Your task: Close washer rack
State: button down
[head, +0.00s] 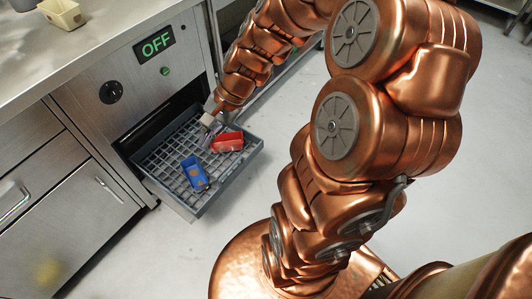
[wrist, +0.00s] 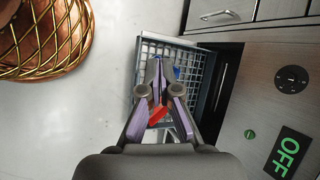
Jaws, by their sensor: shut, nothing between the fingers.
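The washer (head: 125,75) is a steel front with a dark display reading OFF, a black knob and a green button. Its grey grid rack (head: 165,156) is pulled out of the opening. A blue tin (head: 194,173) and a red tin (head: 227,142) lie in the rack. My gripper (head: 209,130) is over the rack, close to the red tin. In the wrist view, my gripper (wrist: 159,75) has its fingertips together over the rack (wrist: 186,47) and holds nothing. The red tin (wrist: 158,116) and blue tin (wrist: 177,72) show partly behind the fingers.
A steel counter (head: 60,45) runs above the washer, with a cream container (head: 62,14) on it. Steel drawers with handles (head: 108,190) stand left of the washer. Pale floor is clear in front of the rack. A gold wire basket-like shape shows at upper left of the wrist view.

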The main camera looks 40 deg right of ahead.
jog(key=w+d+f+m+t+b, duration=0.3)
jog(key=w+d+f+m+b, duration=0.35)
jog(key=d+f, duration=0.4)
jog(key=s+d+f+m+t+h+b, duration=0.2)
jog(key=d+f+m+b, duration=0.45)
jog(key=d+f, duration=0.55)
jog(key=s+d+f+m+t+h+b, duration=0.2)
jog(key=d+f+m+b, duration=0.3)
jog(key=d+f+m, duration=0.65)
jog(key=n+b, duration=0.3)
jog(key=b, duration=0.3)
send_near(261, 144)
jog(key=x, duration=0.6)
jog(key=shift+s+d+f, duration=0.2)
jog(key=shift+s+f, duration=0.15)
jog(key=shift+f, duration=0.05)
jog(key=shift+w+a+r, duration=0.1)
jog(key=shift+w+r, duration=0.05)
jog(key=shift+w, duration=0.3)
jog(key=shift+w, duration=0.1)
